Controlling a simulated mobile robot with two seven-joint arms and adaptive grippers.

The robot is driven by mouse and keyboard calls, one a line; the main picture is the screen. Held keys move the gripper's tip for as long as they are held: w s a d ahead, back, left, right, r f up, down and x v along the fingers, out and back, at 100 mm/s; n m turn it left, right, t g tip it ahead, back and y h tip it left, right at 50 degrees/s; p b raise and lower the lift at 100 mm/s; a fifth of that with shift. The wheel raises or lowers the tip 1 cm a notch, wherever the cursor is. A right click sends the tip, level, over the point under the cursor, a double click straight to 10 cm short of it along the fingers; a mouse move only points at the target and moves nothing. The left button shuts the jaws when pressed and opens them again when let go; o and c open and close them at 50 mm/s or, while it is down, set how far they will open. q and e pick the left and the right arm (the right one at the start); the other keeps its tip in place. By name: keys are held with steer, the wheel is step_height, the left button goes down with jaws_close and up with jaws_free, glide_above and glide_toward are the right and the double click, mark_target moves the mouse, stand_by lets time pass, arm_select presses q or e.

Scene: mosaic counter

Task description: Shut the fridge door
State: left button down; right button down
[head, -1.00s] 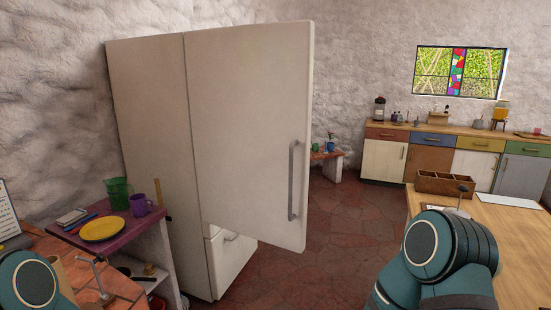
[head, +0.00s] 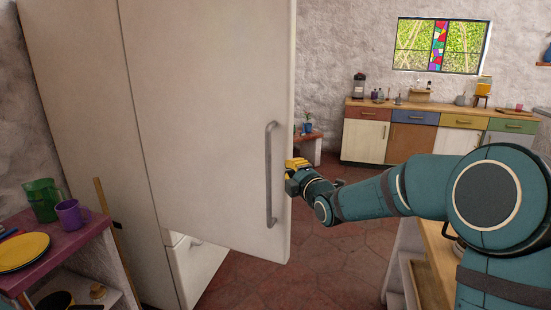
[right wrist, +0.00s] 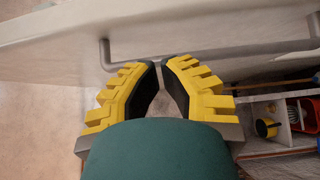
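The white fridge (head: 65,120) stands at the left in the head view. Its large upper door (head: 200,110) is ajar, its free edge swung out from the body. A long grey vertical handle (head: 270,175) is near that edge. My right gripper (head: 292,163) is in front of the free edge, just right of the handle. In the right wrist view its yellow fingers (right wrist: 163,65) are nearly together, with a narrow gap and nothing held. The handle bar (right wrist: 220,62) crosses close beyond the fingertips; contact cannot be told. My left gripper is out of view.
A purple-topped shelf (head: 75,247) with a green jug, purple mug and yellow plate stands at the lower left. A broom handle (head: 105,215) leans beside the fridge. A counter (head: 440,112) with coloured drawers lines the back. Red floor (head: 270,275) is clear beneath the door.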

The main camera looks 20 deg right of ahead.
mark_target(274, 154)
steer(key=w, duration=0.5)
steer(key=w+a, duration=0.1)
steer(key=w, duration=0.2)
steer(key=shift+w+f, duration=0.1)
steer(key=shift+w, duration=0.4)
steer(key=shift+d, duration=0.1)
